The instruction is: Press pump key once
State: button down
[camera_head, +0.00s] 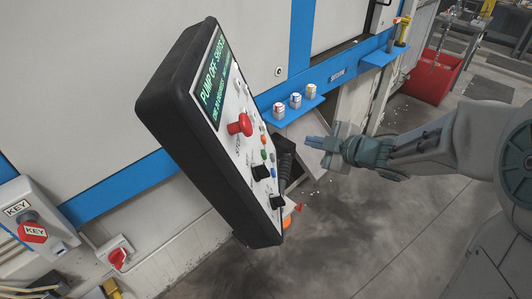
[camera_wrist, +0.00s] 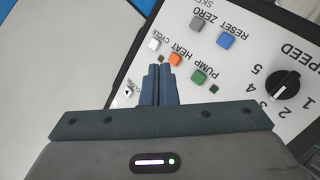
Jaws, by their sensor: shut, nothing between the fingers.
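The pump key is a green square button (camera_wrist: 199,77) beside the PUMP label on the white face of a control panel (camera_wrist: 255,75). In the head view this panel is a tilted black box (camera_head: 180,110) with a lit screen reading PUMP OFF. My gripper (camera_head: 308,142) is to the right of the panel face, its fingers pointing toward it. In the wrist view my gripper (camera_wrist: 159,68) is shut and empty. Its tips appear just below the orange HEAT key (camera_wrist: 174,57), left of the green key. I cannot tell the exact gap to the face.
The panel also has a white key (camera_wrist: 154,44), a grey key (camera_wrist: 198,22), a blue key (camera_wrist: 225,40), a black speed knob (camera_wrist: 283,90) and a red stop button (camera_head: 240,125). A blue shelf (camera_head: 292,110) with small pots is behind. A red bin (camera_head: 433,78) stands farther back.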

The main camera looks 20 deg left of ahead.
aim_at(264, 155)
jog(key=s+a+f+b, duration=0.3)
jog(key=a+b, duration=0.2)
jog(key=a, duration=0.2)
jog(key=shift+a, duration=0.3)
jog(key=shift+s, duration=0.1)
dwell(1.8)
jog(key=shift+s+a+f+b, duration=0.1)
jog(key=shift+a+b, duration=0.2)
jog(key=shift+a, duration=0.1)
jog(key=shift+s+a+f+b, duration=0.15)
jog(key=shift+a+b, duration=0.15)
jog(key=shift+a, duration=0.05)
dwell(0.6)
dwell(0.3)
jog(key=shift+w+d+r+p, duration=0.15)
jog(key=shift+d+p, duration=0.2)
jog(key=shift+d, duration=0.05)
jog(key=shift+w+d+r+p, duration=0.1)
jog(key=shift+d+p, duration=0.2)
jog(key=shift+d, duration=0.05)
